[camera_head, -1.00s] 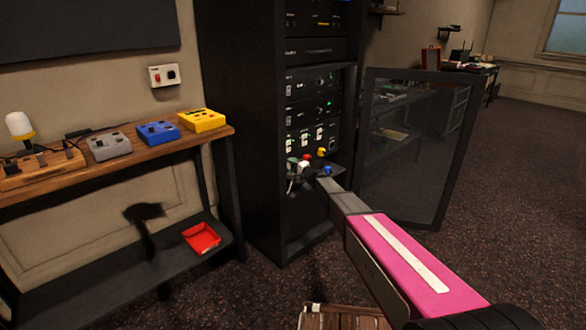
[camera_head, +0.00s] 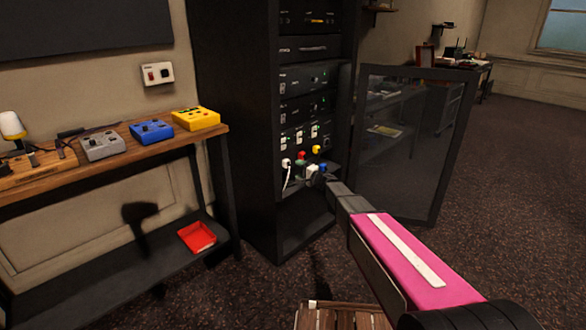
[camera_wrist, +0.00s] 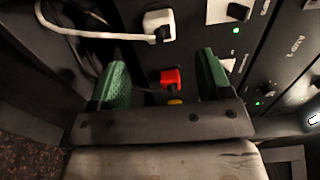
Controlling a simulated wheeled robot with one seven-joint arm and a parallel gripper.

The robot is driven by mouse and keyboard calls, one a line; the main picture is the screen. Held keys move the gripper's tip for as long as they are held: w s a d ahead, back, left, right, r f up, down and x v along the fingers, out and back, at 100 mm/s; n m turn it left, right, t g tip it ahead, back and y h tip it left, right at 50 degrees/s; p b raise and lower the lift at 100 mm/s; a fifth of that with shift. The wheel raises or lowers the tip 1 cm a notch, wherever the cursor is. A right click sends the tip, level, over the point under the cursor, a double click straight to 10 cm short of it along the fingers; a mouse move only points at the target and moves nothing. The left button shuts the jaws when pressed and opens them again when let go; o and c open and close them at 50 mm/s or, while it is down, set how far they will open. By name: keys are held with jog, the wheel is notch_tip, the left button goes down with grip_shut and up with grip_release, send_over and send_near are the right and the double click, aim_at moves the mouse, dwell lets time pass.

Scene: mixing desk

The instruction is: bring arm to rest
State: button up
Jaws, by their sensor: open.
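My arm, with its pink link (camera_head: 415,255), reaches toward the lower part of the open black rack (camera_head: 232,130). In the wrist view my gripper (camera_wrist: 162,76) is open, with its two green fingers apart. A red plug (camera_wrist: 171,78) shows between the fingers, and a yellow one (camera_wrist: 175,101) is mostly hidden by the gripper body. A white plug with a cable (camera_wrist: 158,25) is beyond the fingertips. No object is visibly held. The head view shows the white plug (camera_head: 286,163), red plug (camera_head: 301,156) and yellow plug (camera_head: 316,150) at the rack.
The rack's mesh door (camera_head: 412,140) stands open just right of my arm. A wooden bench (camera_head: 80,160) with several coloured boxes stands left, and a red tray (camera_head: 197,237) lies on its lower shelf. A wooden crate (camera_head: 340,317) is below my arm. Carpet at right is clear.

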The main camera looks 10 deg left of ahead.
jog(key=shift+v, duration=1.05)
jog(key=s+d+f+n+g+h, duration=0.35)
jog(key=s+d, duration=0.35)
jog(key=s, duration=0.5)
jog(key=s+d+f+n+g+h, duration=0.3)
jog(key=s+d+g, duration=0.25)
jog(key=s, duration=0.65)
jog(key=s+d+n+g+h, duration=0.1)
jog(key=s+d+h, duration=0.6)
jog(key=s+d, duration=0.7)
jog(key=shift+d+f+g+h, duration=0.35)
jog(key=shift+d+g, duration=0.15)
jog(key=shift+d, duration=0.7)
jog(key=shift+s, duration=0.1)
